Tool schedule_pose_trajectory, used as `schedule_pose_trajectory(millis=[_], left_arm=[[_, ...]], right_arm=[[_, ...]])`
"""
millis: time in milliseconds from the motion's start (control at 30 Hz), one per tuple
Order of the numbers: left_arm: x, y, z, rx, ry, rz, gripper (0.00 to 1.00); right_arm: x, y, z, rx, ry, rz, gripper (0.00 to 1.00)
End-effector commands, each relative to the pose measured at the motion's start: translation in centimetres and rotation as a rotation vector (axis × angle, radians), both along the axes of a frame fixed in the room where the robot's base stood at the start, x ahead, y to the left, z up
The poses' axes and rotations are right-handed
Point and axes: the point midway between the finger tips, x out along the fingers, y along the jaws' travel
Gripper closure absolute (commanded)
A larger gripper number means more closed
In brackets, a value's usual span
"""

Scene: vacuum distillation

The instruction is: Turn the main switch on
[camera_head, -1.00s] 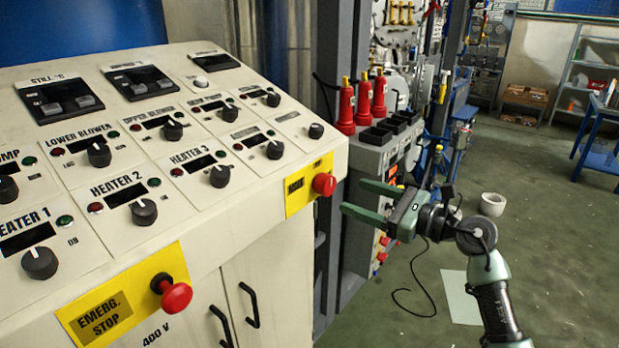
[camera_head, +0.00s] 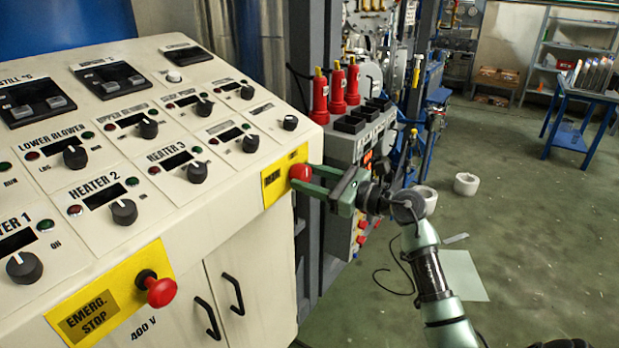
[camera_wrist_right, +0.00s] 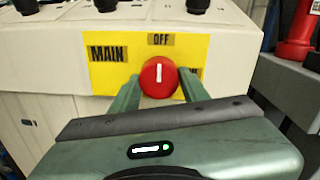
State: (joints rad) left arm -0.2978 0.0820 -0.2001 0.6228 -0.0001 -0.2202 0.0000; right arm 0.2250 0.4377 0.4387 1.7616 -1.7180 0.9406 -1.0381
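The main switch (camera_head: 300,173) is a red round knob on a yellow plate at the right end of the sloped control panel. In the right wrist view the knob (camera_wrist_right: 158,77) shows a white mark standing upright, pointing at the "OFF" label (camera_wrist_right: 161,39); "MAIN" (camera_wrist_right: 108,54) is to its left. My right gripper (camera_head: 304,179) is open, its two green fingers on either side of the knob. A small gap seems to show beside the left finger; contact is not clear. The label at the knob's right is mostly hidden by the right finger. My left gripper is not in view.
A red emergency stop button (camera_head: 160,291) sits on a yellow plate at the panel's front. Black heater knobs (camera_head: 124,212) cover the panel (camera_head: 235,200). Several red fittings (camera_head: 320,97) top a grey cabinet behind my right gripper. Open green floor (camera_head: 520,240) lies to the right.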

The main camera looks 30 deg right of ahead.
Motion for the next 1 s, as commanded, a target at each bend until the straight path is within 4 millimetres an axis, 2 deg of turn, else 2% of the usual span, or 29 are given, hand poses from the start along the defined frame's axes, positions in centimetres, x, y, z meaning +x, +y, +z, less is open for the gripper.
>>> schedule_pose_trajectory(millis=[33, 67, 100, 467, 1000], left_arm=[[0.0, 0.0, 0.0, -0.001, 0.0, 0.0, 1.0], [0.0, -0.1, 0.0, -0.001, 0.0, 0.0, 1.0], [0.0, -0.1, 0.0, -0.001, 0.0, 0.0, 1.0], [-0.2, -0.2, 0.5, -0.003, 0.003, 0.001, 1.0], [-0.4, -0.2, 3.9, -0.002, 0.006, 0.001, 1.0]], right_arm=[[0.0, 0.0, 0.0, 0.0, 0.0, -0.001, 0.83], [0.0, 0.0, 0.0, 0.0, 0.0, -0.001, 0.91], [0.0, 0.0, 0.0, 0.0, 0.0, -0.001, 0.95], [0.0, 0.0, 0.1, 0.062, 0.028, 0.0, 0.95], [-0.1, 0.0, 0.3, 0.479, 0.201, -0.002, 0.95]])
